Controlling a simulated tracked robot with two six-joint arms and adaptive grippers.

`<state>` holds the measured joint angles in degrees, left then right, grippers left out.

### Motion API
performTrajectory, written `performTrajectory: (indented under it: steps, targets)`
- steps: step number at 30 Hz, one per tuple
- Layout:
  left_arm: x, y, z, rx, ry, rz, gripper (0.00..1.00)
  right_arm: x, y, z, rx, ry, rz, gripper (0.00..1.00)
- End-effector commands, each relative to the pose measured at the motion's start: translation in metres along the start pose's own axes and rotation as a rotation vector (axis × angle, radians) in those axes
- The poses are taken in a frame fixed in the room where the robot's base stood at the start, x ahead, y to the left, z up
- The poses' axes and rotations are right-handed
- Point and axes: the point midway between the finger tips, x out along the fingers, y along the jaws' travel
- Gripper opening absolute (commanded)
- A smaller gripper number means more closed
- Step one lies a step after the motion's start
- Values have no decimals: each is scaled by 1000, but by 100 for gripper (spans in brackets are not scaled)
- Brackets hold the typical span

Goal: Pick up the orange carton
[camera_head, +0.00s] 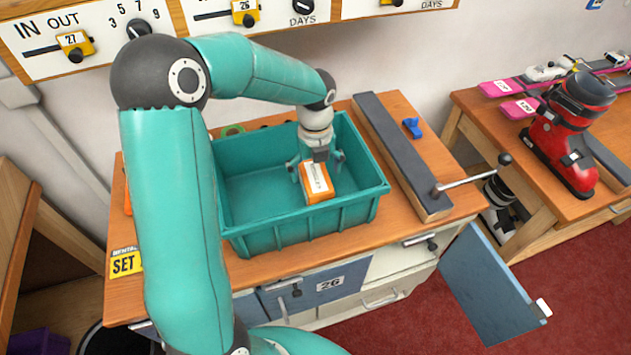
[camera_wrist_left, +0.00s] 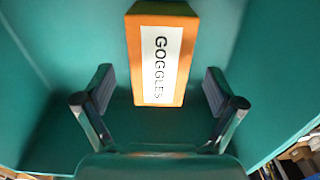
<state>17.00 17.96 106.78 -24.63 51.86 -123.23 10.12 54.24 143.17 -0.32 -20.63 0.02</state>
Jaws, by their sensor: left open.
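The orange carton (camera_head: 315,182) is inside the teal bin (camera_head: 287,239), toward its right part. It has a white label, which reads GOGGLES in the left wrist view (camera_wrist_left: 158,60). My left gripper (camera_head: 318,164) reaches down into the bin right at the carton. In the left wrist view my left gripper (camera_wrist_left: 159,93) is open, with one finger on each side of the carton's near end. Teal gaps show between the fingers and the carton, so neither finger touches it. My right gripper is not in view.
The bin's walls surround the carton. A long dark bar (camera_head: 400,150) with a metal lever (camera_head: 470,178) lies right of the bin, near a small blue item (camera_head: 412,128). A blue door (camera_head: 490,285) hangs open at the front right. A red ski boot (camera_head: 567,130) stands on another bench.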

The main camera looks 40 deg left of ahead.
Motion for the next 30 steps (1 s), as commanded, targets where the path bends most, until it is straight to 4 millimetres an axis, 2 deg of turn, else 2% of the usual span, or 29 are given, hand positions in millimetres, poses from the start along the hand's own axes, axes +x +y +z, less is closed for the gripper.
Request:
performTrajectory:
  steps: [3,6,14,26,30]
  targets:
    - [17,0,-1,1,3,3,94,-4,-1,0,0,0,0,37]
    - [25,0,-1,-1,2,1,94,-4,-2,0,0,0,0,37]
    - [27,0,-1,0,0,-1,92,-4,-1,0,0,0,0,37]
    - [26,0,-1,0,0,-1,25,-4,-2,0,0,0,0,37]
    - [26,0,-1,0,0,-1,25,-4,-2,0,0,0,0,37]
